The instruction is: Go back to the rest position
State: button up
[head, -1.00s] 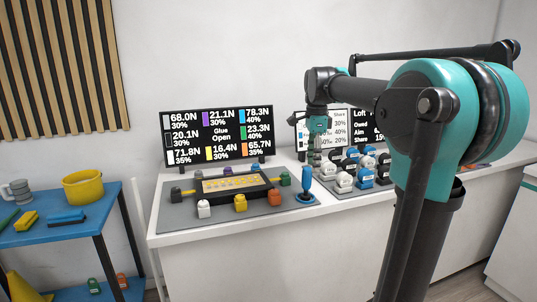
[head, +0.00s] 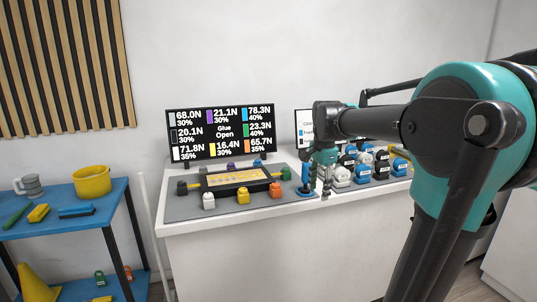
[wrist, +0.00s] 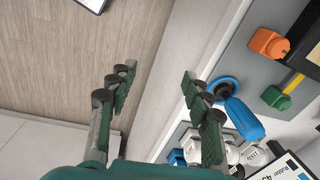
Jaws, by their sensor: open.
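My gripper (head: 320,182) hangs pointing down at the front edge of the white counter, just right of the blue joystick (head: 304,180). In the wrist view my gripper (wrist: 157,78) has its two fingers spread wide with nothing between them. One finger is over the floor side. The other overlaps the blue joystick (wrist: 240,115) in the picture; whether they touch I cannot tell. My arm reaches in from the right and covers part of the counter.
The counter (head: 230,224) carries a fixture with coloured clamps (head: 243,196), a black force display (head: 220,132) and blue, white and black blocks (head: 361,172). A blue shelf cart (head: 75,226) stands at left. Wooden floor (wrist: 90,50) is clear beside the counter.

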jog(key=s+d+f+n+t, duration=0.2)
jog(key=s+f+n+t, duration=0.1)
jog(key=s+f+n, duration=0.9)
jog(key=s+f, duration=0.5)
jog(key=f, duration=0.4)
jog(key=shift+s+d+f, duration=0.25)
jog(key=shift+s+d, duration=0.1)
